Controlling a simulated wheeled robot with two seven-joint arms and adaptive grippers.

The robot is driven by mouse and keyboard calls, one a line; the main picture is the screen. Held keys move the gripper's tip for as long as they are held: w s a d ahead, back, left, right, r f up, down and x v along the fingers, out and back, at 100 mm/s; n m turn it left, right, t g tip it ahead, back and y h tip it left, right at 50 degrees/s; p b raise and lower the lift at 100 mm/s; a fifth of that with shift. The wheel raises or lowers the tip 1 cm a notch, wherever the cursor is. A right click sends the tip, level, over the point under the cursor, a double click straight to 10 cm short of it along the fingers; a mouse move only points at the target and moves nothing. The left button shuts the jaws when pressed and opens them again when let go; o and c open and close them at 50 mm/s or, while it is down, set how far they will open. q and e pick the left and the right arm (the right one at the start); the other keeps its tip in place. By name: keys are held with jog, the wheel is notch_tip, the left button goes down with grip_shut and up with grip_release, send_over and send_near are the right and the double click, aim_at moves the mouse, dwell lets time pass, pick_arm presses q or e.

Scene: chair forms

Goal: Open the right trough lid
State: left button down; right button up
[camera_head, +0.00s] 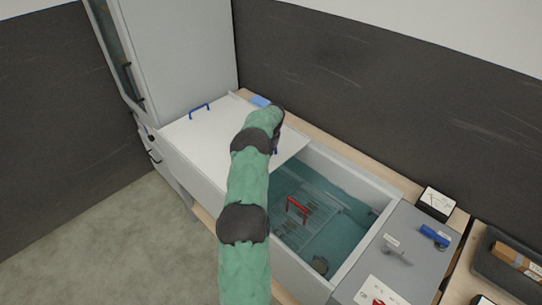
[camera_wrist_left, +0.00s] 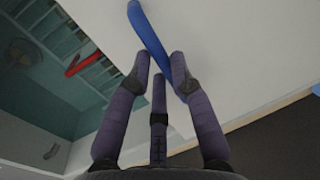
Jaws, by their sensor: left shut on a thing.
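The right trough lid (camera_head: 290,146) is a flat white panel lying toward the left part of the trough (camera_head: 331,277). The right part of the trough is uncovered and shows a teal inside. My left gripper (camera_wrist_left: 162,66) is shut on the lid's blue bar handle (camera_wrist_left: 146,28); its three purple fingers close around the handle's near end. In the head view my green arm hides most of the gripper and of this handle. Another blue handle (camera_head: 198,107) stands at the far left of the white top. My right gripper is not in view.
Inside the trough are a rack with a red handle (camera_head: 297,210) and a small brownish thing (camera_head: 320,265). A grey counter (camera_head: 409,262) with a blue tool (camera_head: 434,236) lies to the right. A tall grey cabinet (camera_head: 180,50) stands at the left and a dark wall (camera_head: 380,90) behind.

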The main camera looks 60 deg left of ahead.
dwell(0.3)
pick_arm(q)
jog(key=c, duration=1.1)
grip_release()
jog(key=shift+r, duration=0.15)
notch_tip(320, 180, up, 12)
jog(key=d, duration=0.2)
jog(key=shift+w+f, duration=0.2)
jog(key=shift+w, duration=0.1)
jog(key=shift+d, duration=0.1)
